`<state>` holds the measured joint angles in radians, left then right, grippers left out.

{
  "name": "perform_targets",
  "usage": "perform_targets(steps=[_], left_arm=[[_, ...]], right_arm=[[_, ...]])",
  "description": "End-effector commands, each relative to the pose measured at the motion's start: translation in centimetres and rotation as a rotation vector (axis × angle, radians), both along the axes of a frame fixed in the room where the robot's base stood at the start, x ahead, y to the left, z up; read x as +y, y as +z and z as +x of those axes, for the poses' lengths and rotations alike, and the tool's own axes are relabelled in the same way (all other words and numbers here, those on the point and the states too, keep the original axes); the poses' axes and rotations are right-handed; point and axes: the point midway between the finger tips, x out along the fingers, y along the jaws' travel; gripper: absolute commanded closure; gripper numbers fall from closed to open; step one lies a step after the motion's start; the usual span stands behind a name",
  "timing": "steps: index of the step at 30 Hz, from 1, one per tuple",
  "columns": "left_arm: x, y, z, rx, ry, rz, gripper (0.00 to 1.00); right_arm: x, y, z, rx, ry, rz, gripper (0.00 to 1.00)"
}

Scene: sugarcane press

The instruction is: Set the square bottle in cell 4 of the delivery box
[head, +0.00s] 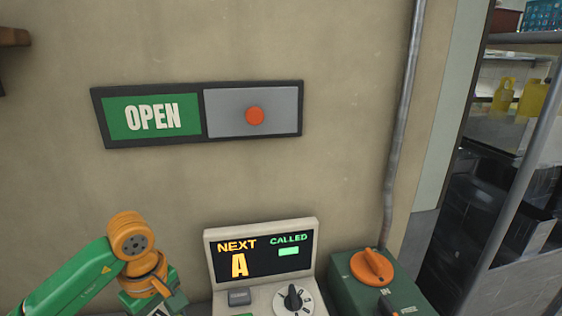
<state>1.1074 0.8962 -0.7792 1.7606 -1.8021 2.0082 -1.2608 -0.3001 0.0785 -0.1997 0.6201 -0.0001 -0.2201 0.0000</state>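No square bottle and no delivery box show in the head view. My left arm comes in from the lower left, green with orange joints. My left gripper (158,302) is at the bottom edge, left of the display unit, and cut off by the frame. Its fingertips are not clear, so I cannot tell whether it is open or holds anything. My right gripper is out of view.
A display unit (262,250) with a knob stands at the bottom centre. A green box with an orange dial (372,267) is beside it. An OPEN sign (152,117) hangs on the wall. A shelf (510,150) with yellow jugs stands at right.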

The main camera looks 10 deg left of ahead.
Motion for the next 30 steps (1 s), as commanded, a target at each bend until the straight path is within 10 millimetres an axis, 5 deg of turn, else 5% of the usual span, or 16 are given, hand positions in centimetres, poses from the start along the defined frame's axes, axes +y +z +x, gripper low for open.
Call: perform_targets(steps=[6, 12, 30], left_arm=[[-6.2, 1.7, -2.8, -0.003, -0.726, 0.004, 1.0], [-8.3, 2.0, -5.3, -0.001, -1.121, 0.001, 1.0], [-8.6, 1.9, -5.8, 0.0, -1.188, -0.003, 1.0]], right_arm=[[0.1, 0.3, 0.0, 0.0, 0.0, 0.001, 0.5], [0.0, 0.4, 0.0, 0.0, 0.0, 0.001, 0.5], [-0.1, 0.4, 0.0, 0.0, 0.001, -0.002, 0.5]])
